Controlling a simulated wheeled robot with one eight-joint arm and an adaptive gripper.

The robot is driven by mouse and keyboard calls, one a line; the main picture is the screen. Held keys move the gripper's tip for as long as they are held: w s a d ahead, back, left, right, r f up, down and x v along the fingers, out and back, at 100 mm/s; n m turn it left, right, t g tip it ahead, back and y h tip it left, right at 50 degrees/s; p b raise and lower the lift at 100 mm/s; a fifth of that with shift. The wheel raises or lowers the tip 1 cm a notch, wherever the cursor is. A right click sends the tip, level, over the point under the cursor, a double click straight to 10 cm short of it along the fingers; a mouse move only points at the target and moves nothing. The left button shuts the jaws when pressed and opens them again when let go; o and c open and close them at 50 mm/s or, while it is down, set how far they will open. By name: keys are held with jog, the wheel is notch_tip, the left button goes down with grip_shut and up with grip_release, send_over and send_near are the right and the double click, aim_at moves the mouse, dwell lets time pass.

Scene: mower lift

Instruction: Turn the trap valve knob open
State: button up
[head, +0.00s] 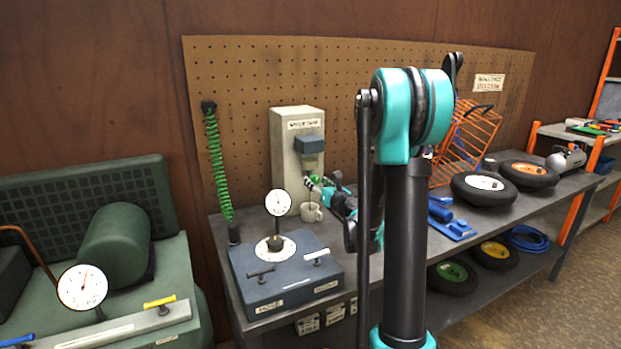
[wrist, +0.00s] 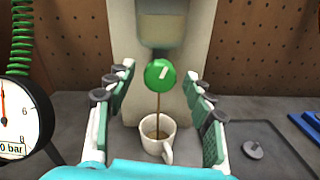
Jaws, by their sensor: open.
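The trap valve knob is a green disc with a white mark (wrist: 159,74), below the water trap bowl (wrist: 162,30) in the wrist view. The white mark is tilted slightly off vertical. My gripper (wrist: 160,88) is open, its fingers to the left and right of the knob with a gap on each side. A thin brown stream runs from below the knob into a white cup (wrist: 150,138), which has brown liquid in it. In the head view the water trap housing (head: 297,145) stands against the pegboard, and my gripper (head: 318,186) is in front of it, partly hiding the knob.
A blue-grey box with a dial gauge (head: 278,203) stands left of the cup on the bench. A green coiled hose (head: 217,160) hangs at the left. Wheels (head: 484,188) and an orange rack (head: 468,145) occupy the right. My arm hides the middle bench.

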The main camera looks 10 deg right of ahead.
aim_at(310, 176)
jog(key=x, duration=0.5)
jog(key=shift+w+a, duration=0.15)
jog(key=shift+w, duration=0.15)
grip_shut()
